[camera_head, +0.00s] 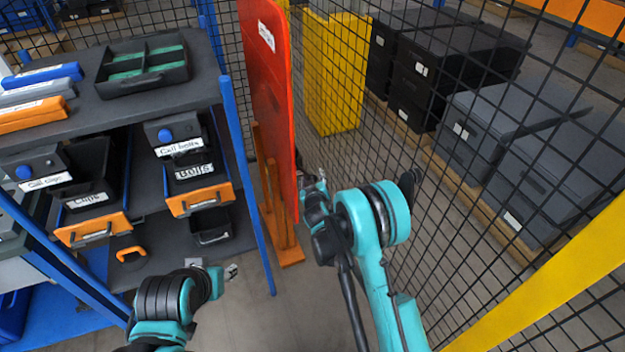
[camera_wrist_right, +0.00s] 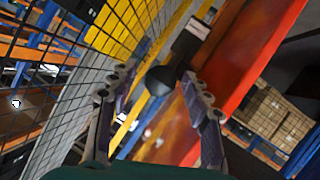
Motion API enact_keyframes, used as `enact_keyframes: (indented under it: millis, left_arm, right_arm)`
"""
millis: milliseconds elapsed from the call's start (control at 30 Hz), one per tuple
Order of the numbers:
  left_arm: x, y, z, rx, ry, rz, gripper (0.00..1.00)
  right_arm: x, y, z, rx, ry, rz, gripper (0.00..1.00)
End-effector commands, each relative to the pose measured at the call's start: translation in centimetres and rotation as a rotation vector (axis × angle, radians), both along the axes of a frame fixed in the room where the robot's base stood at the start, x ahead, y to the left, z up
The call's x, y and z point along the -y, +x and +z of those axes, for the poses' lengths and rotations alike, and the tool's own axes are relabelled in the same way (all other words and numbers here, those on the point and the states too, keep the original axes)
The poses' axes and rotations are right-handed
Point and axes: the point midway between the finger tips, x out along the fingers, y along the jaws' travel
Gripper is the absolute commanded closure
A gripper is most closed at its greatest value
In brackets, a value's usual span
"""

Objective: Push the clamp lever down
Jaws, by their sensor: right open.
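A red upright panel (camera_head: 268,95) stands on a wooden foot, and its red face also fills the upper right middle of the right wrist view (camera_wrist_right: 250,60). In that wrist view a black ball knob (camera_wrist_right: 160,80), which looks like the end of the clamp lever, shows near a dark block with a pale label (camera_wrist_right: 187,42). My right gripper (camera_wrist_right: 157,74) is open, with the knob in line between its fingers; contact cannot be told. In the head view my right gripper (camera_head: 316,184) is beside the panel's right edge, and the lever is hidden. My left gripper (camera_head: 231,271) is low, before the shelf.
A black mesh fence (camera_head: 450,170) runs close along the right, with a yellow panel (camera_head: 335,70) behind. A shelf rack (camera_head: 60,128) with bins stands left; an orange handle-shaped item (camera_head: 130,253) lies there.

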Motion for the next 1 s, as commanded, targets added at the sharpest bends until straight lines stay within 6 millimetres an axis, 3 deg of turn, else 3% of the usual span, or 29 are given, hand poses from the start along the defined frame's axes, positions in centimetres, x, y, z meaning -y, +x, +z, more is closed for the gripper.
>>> enact_keyframes:
  millis: [67,233,433,800,1000]
  left_arm:
    - [0.0,0.0,0.0,0.0,0.0,0.0,0.6]
    - [0.0,0.0,0.0,0.0,0.0,0.0,0.6]
    - [0.0,0.0,0.0,0.0,0.0,0.0,0.6]
    - [0.0,0.0,0.0,0.0,0.0,0.0,0.6]
    - [0.0,0.0,0.0,0.0,0.0,0.0,0.6]
  right_arm:
    - [0.0,0.0,0.0,0.0,0.0,0.0,0.57]
    - [0.0,0.0,0.0,0.0,0.0,0.0,1.0]
    - [0.1,-0.2,-0.4,-0.001,0.001,-0.001,1.0]
    - [0.6,-1.9,-7.4,-0.002,0.0,-0.001,1.0]
    - [0.6,-2.1,-8.3,-0.002,0.0,-0.001,1.0]
